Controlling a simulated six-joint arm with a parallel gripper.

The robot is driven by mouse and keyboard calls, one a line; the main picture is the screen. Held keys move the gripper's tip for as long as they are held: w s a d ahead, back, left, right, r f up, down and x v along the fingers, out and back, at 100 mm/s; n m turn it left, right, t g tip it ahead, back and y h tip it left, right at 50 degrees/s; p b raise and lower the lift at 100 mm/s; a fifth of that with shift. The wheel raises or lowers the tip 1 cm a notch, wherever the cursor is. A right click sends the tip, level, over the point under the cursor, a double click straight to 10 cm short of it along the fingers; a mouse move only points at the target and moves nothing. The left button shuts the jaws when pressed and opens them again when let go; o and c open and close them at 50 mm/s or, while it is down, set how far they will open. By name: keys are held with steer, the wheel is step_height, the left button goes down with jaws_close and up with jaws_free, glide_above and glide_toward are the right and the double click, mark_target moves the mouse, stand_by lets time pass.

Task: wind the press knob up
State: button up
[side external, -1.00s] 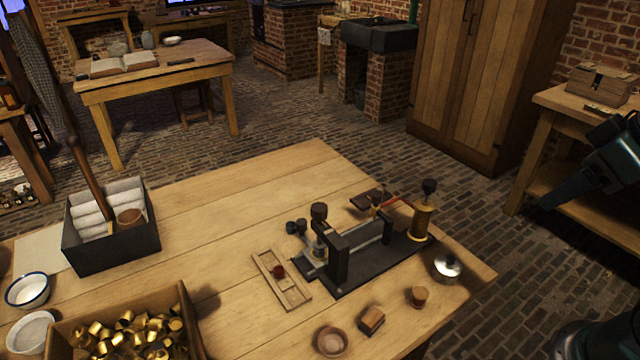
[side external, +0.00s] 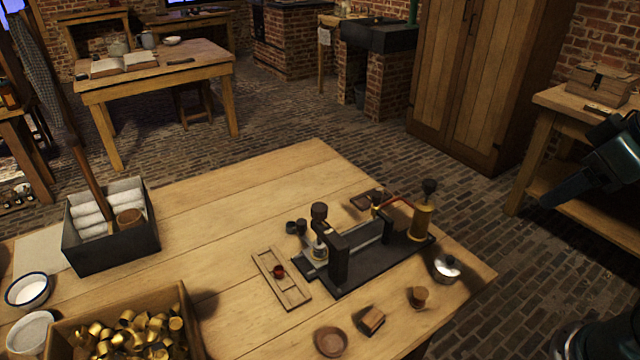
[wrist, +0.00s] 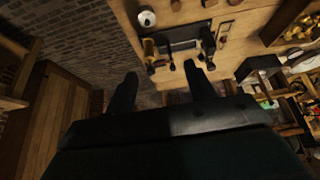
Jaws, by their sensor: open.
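The black press (side external: 338,262) stands on a dark base near the right end of the wooden table. A black knob (side external: 319,211) tops its left post, and another black knob (side external: 429,187) tops the brass cylinder (side external: 422,221) at the base's right end. I cannot tell for sure which is the press knob. In the wrist view my gripper (wrist: 162,85) is open and empty, its two dark fingers apart. The press shows small beyond the fingers. In the side view my dark arm end is at the right edge, well away from the press and touching nothing.
A wooden tray (side external: 295,294) with a small red piece lies left of the press. A box of brass caps (side external: 192,318) and a black box (side external: 112,250) stand at left.

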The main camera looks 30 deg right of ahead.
steer(key=w+a+r+m+g, duration=0.1)
steer(key=w+r, duration=0.1)
steer(key=w, duration=0.2)
steer(key=w+a+r+m, duration=0.1)
steer(key=w+r+m, duration=0.15)
steer(key=w, duration=0.25)
steer(key=m+g, duration=0.5)
steer(key=m, duration=0.2)
glide_above(319, 207)
step_height(319, 207, down, 9)
steer(key=shift+f, duration=0.1)
step_height(319, 207, down, 14)
steer(key=shift+r, duration=0.2)
